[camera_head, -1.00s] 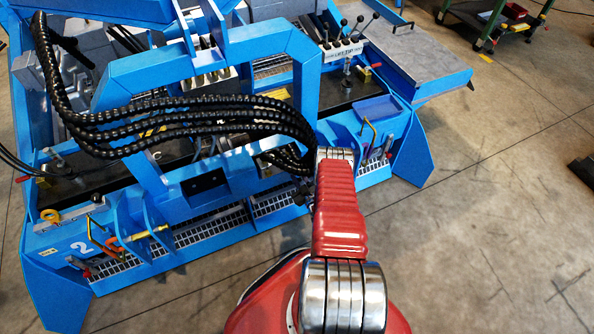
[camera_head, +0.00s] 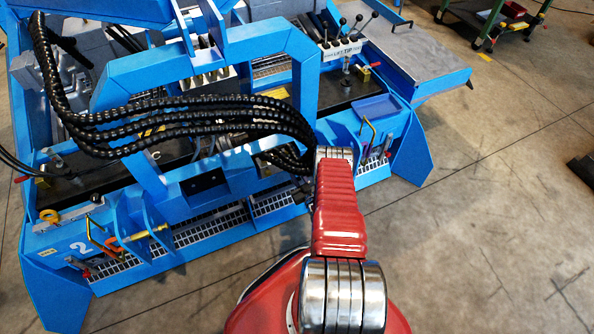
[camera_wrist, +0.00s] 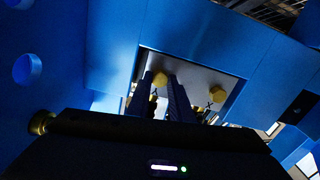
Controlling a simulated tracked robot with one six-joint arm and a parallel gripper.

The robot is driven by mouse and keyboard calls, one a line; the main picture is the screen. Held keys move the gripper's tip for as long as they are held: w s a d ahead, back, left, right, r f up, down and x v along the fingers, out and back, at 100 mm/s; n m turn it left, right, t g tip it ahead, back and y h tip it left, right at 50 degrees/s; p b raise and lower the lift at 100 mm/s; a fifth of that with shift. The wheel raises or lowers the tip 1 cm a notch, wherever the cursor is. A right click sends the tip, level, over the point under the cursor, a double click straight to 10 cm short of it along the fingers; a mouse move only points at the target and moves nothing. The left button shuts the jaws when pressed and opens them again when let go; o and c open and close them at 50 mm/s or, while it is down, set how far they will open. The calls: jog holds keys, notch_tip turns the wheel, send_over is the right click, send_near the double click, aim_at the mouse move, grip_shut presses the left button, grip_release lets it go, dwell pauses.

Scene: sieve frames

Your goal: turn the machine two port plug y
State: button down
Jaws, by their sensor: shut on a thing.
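In the wrist view, my gripper (camera_wrist: 160,90) reaches toward a pale plate set in a blue recess. Its two dark fingers are closed about a round brass plug (camera_wrist: 160,79), which shows between the fingertips. Another brass plug (camera_wrist: 217,95) sits to the right on the same plate, with a small dark mark beside it. The plug's letter is too small to read surely. In the head view, my red arm reaches to the front of the blue machine (camera_head: 300,75). My gripper and the plugs are hidden there behind the arm and hoses.
Several black ribbed hoses (camera_head: 190,112) hang across the machine frame, ending close to my arm. A blue side plate (camera_head: 412,150) stands to the right. A green cart (camera_head: 490,20) is at the far right. The concrete floor at right is mostly clear.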

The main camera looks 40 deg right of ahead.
jog(key=m, duration=0.4)
jog(key=shift+w+d+r+m, duration=0.15)
jog(key=shift+r+m, duration=0.15)
jog(key=shift+d+m, duration=0.1)
jog(key=shift+m, duration=1.6)
jog(key=shift+d, duration=0.1)
jog(key=c, duration=1.9)
grip_release()
jog(key=o, duration=0.3)
jog(key=shift+a+f, duration=0.1)
jog(key=shift+a, duration=0.1)
jog(key=shift+s+a+f, duration=0.1)
jog(key=shift+s, duration=0.1)
